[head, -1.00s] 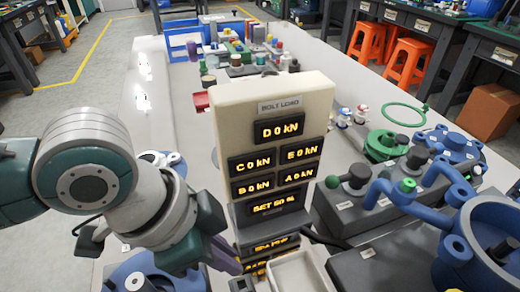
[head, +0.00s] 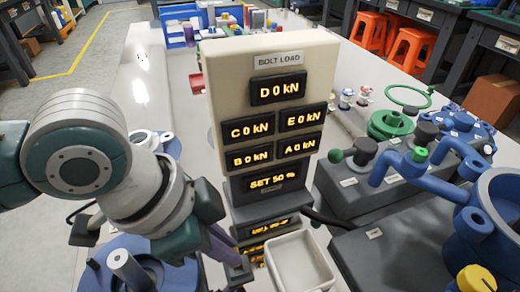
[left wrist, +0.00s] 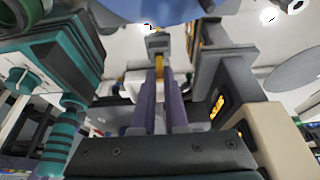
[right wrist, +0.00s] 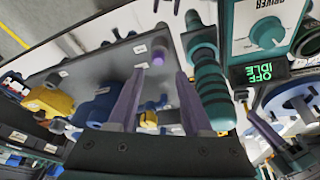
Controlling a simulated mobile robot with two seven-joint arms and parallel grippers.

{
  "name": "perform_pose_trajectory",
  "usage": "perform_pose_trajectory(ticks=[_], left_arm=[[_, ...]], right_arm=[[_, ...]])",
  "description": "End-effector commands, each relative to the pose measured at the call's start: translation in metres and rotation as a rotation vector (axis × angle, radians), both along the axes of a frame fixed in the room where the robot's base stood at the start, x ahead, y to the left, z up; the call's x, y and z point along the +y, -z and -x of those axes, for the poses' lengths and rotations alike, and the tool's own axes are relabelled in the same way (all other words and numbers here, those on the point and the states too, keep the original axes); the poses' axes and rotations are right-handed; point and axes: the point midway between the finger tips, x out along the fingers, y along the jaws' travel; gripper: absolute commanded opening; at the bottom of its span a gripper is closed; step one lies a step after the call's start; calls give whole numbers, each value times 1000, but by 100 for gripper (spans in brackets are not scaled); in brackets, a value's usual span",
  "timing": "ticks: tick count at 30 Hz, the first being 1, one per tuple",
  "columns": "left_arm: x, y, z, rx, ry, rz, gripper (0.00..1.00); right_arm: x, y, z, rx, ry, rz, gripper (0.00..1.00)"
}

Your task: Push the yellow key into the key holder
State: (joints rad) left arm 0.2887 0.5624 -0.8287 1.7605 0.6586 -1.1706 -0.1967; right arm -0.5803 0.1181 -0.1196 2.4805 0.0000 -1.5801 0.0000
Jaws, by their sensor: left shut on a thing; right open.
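In the left wrist view my left gripper (left wrist: 159,78) is shut on the yellow key (left wrist: 160,66), a narrow yellow piece between the purple fingers. A small grey block (left wrist: 158,43) is right at the fingertips; it may be the key holder, and I cannot tell whether the key is inside it. In the head view my left gripper (head: 238,262) is low beside the base of the bolt load display (head: 270,110); the key is hidden there. My right gripper (right wrist: 160,74) is open and empty in the right wrist view, above a grey plate with a purple peg.
A white tray (head: 300,258) is right of my left gripper. Grey and blue fixtures (head: 400,180) fill the right side, with a yellow knob (head: 476,279) at bottom right. A teal-handled tool (right wrist: 207,75) and a driver box (right wrist: 262,30) are near my right gripper.

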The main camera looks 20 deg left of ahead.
Motion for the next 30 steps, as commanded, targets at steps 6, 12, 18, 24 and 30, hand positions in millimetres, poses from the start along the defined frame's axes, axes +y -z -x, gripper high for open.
perform_pose_trajectory(ticks=[6, 12, 18, 24, 30], left_arm=[[0, 2, 0, 1, 0, 1, 0], [-1, 9, 0, 1, -1, 1, 0], [-1, 8, 0, 1, 0, 1, 30], [-1, 8, 0, 1, 0, 1, 46], [0, 8, 0, 0, 0, 0, 46]], right_arm=[[0, 1, 0, 0, 1, -1, 50], [1, 3, 0, 1, 0, -1, 50], [0, 3, 0, 1, 0, -1, 50], [0, 3, 0, 1, 0, -1, 50], [0, 2, 0, 1, -1, 0, 50]])
